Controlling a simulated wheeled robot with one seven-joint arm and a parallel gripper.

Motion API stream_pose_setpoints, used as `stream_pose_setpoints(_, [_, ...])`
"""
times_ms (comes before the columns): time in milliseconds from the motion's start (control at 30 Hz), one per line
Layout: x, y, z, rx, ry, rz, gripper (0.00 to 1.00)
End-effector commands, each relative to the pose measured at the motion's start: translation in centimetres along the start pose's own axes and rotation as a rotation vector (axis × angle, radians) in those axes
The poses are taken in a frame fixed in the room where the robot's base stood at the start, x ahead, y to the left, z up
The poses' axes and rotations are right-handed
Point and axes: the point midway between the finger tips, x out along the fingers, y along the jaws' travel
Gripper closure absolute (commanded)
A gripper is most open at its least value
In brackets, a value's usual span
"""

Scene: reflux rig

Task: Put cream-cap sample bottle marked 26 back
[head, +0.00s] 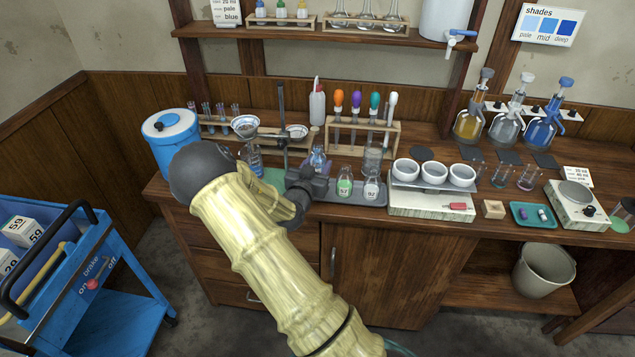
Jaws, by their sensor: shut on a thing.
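My gripper (308,183) is at the left end of a dark grey tray (358,198) on the bench. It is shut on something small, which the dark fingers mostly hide. A bluish glass vessel (318,158) shows just behind the fingers; I cannot tell whether it is the held thing. No number 26 or cream cap is readable at the gripper. Two small labelled bottles stand upright on the tray to the right: one with green contents (344,184) and one whose label seems to read 92 (371,187).
A white stand with bowls (432,198) is right of the tray. A wooden rack of coloured droppers (362,125) stands behind it. A metal stand with a funnel (283,125) and a blue drum (171,140) are to the left. A blue cart (100,270) stands at the far left.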

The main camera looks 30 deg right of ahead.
Motion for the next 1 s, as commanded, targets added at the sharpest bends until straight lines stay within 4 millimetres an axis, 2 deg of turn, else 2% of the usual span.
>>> stream_pose_setpoints(133, [0.1,0.1,1.5,-0.001,0.001,0.001,0.82])
stream_pose_setpoints(467, [0.2,0.1,1.8,0.001,0.001,0.002,0.82])
stream_pose_setpoints(800, [0.3,0.1,5.5,-0.001,0.001,0.001,0.82])
stream_pose_setpoints(1000, [0.3,0.1,5.8,0.002,0.001,0.002,0.82])
